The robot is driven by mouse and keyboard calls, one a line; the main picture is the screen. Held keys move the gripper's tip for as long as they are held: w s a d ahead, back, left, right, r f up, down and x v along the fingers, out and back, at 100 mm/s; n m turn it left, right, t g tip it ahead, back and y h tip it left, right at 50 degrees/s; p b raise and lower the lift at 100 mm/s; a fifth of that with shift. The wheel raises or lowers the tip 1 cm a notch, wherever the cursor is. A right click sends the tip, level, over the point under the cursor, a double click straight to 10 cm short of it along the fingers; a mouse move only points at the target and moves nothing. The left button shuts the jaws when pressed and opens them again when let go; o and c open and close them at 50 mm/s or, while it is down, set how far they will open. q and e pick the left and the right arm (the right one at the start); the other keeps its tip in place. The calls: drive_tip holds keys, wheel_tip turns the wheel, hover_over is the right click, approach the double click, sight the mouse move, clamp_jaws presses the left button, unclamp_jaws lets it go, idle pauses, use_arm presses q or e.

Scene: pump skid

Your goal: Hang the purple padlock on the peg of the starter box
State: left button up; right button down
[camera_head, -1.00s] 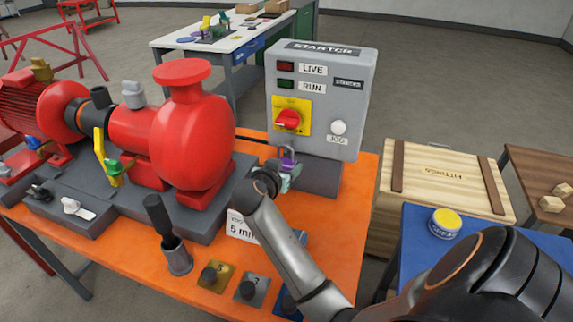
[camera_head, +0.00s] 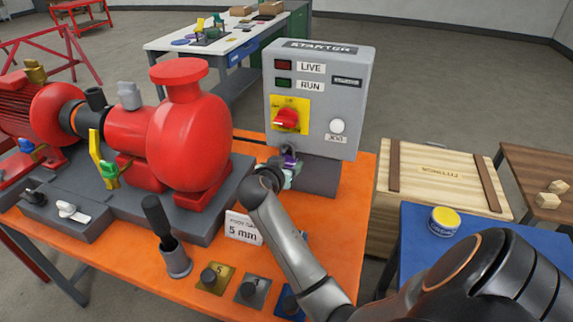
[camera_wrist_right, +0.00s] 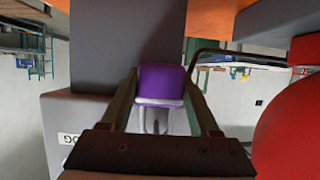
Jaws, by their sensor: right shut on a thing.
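The purple padlock (camera_head: 289,158) is in my right gripper (camera_head: 289,170), just in front of the lower left edge of the grey starter box (camera_head: 350,95). In the right wrist view the purple body (camera_wrist_right: 161,82) sits between the two fingers, which are shut on it. Its pale shackle (camera_wrist_right: 158,103) shows on the near side of the body in that view. The box carries a red switch on a yellow plate (camera_head: 301,103). I cannot make out the peg, or whether the shackle touches it. My left gripper is not in view.
The red pump (camera_head: 190,140) stands close to the left of my right gripper. A black tool in a grey cup (camera_head: 176,262) and a 5 mm sign (camera_head: 243,228) stand on the orange bench (camera_head: 345,225). A wooden crate (camera_head: 440,190) is at the right.

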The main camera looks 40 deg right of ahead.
drive_tip(key=shift+c, duration=0.2)
unclamp_jaws()
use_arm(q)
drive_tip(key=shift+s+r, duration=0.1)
use_arm(e)
drive_tip(key=shift+r, duration=0.1)
